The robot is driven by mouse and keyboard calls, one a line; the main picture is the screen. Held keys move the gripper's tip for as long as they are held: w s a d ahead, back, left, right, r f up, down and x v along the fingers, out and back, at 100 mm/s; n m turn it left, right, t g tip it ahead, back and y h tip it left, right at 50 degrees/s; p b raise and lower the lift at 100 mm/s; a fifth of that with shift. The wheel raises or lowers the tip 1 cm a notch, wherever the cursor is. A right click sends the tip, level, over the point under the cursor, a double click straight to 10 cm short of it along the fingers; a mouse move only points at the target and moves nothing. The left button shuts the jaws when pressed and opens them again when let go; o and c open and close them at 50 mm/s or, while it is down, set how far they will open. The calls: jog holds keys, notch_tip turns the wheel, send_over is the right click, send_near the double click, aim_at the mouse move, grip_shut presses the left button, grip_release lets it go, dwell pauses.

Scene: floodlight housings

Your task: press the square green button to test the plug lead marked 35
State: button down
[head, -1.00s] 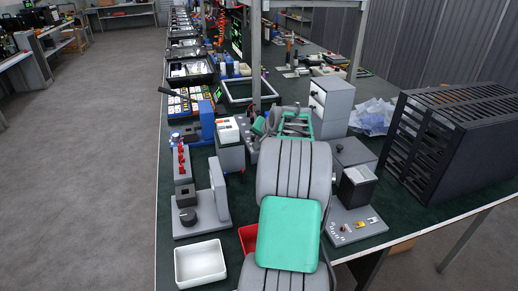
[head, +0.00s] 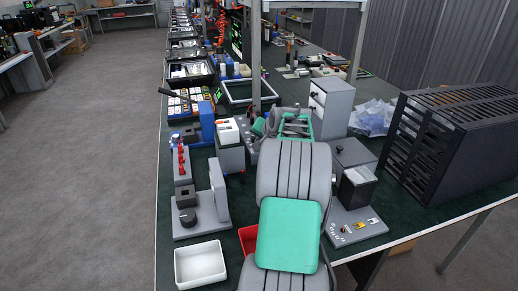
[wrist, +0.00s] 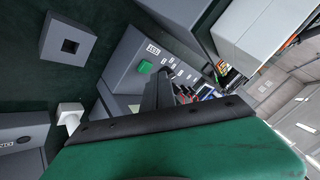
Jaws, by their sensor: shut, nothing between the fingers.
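Several small white marks run along the same panel. My gripper (wrist: 163,76) is shut and empty, its dark fingers pointing towards the panel just right of the button. It appears apart from the button, though the exact gap is hard to judge. In the head view my arm covers the middle of the bench, and I cannot make out the button or the fingertips there.
A white tray (head: 200,264) and a grey fixture with red parts (head: 183,160) stand left of my arm. A grey block with a square hole (wrist: 69,46) is near my gripper.

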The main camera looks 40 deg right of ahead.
dwell(0.7)
jog(key=shift+f, duration=0.4)
jog(key=shift+f+b, duration=0.45)
jog(key=shift+f, duration=0.1)
dwell(0.5)
jog(key=shift+r, duration=0.15)
jog(key=shift+r+p, duration=0.6)
jog(key=shift+r, duration=0.15)
notch_tip(320, 180, up, 5)
jog(key=p, duration=0.3)
dwell(0.6)
